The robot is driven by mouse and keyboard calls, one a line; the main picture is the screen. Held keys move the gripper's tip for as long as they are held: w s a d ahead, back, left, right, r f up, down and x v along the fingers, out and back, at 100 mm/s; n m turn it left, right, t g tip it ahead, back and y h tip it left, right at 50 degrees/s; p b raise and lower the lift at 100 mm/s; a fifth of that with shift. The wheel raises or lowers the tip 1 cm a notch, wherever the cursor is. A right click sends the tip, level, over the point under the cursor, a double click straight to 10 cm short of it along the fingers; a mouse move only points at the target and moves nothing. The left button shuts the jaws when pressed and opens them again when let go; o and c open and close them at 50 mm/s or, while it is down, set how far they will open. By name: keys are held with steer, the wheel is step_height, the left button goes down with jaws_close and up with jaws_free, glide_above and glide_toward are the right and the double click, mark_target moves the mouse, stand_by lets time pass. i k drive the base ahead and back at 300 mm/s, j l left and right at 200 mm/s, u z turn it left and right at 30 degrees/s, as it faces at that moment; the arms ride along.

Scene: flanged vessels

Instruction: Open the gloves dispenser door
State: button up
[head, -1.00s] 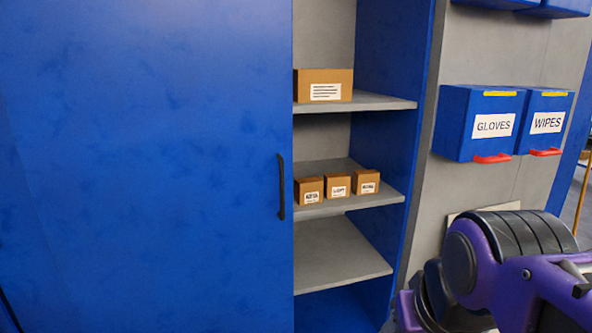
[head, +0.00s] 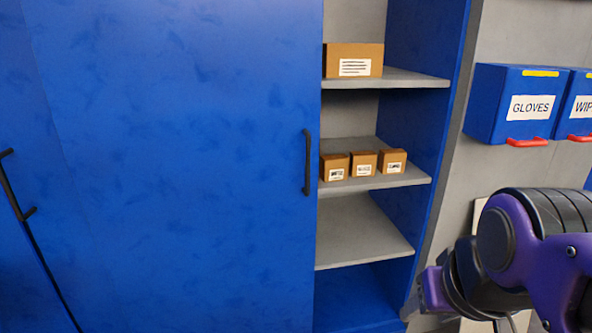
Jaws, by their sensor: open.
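The gloves dispenser (head: 486,104) is a blue box on the grey wall at the upper right of the head view. Its front has a white GLOVES label (head: 531,108), a yellow strip (head: 540,73) on top and a red handle (head: 527,142) along the lower edge. The front looks closed. My purple and black arm is at the lower right, below the dispenser and apart from it. My gripper's fingertips cannot be made out in this view.
A blue WIPES dispenser (head: 574,117) sits right beside it, cut off by the frame. A large blue cabinet door (head: 180,170) with a black handle (head: 308,162) fills the left. Open shelves (head: 365,232) beside it hold a large brown box (head: 353,55) and three small ones (head: 364,162).

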mark_target(530, 98)
steer(key=i+l, duration=0.45)
steer(key=i+l+z, duration=0.1)
steer(key=i+l, duration=0.35)
steer(key=l, duration=0.2)
